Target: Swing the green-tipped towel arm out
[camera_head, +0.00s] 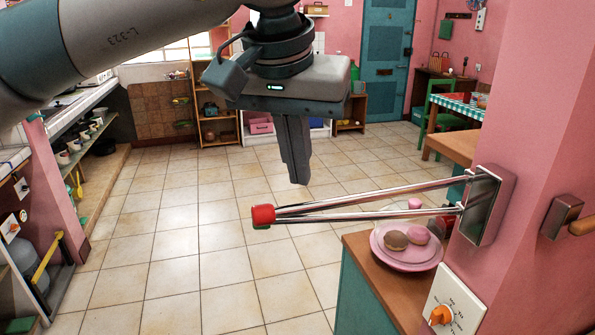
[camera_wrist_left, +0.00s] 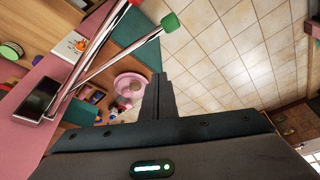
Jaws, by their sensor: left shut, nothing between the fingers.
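A towel rack with two thin chrome arms sticks out from a metal bracket (camera_head: 484,205) on the pink wall at right. The arms lie close together. In the head view the red tip (camera_head: 263,214) covers most of the green one. In the left wrist view the green tip (camera_wrist_left: 170,22) shows clearly at the end of its towel arm (camera_wrist_left: 122,64), beside the red-tipped arm (camera_wrist_left: 101,44). My left gripper (camera_head: 299,183) points down with its fingers shut and empty. In the left wrist view its fingers (camera_wrist_left: 158,78) appear apart from the green tip. My right gripper is not in view.
Below the rack, a pink plate (camera_head: 417,262) with donuts stands on a wooden-topped cabinet (camera_head: 389,287). An orange dial (camera_head: 440,315) is on the wall at lower right. A second wall fitting (camera_head: 562,216) is at far right. Open tiled floor (camera_head: 190,255) lies left and behind.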

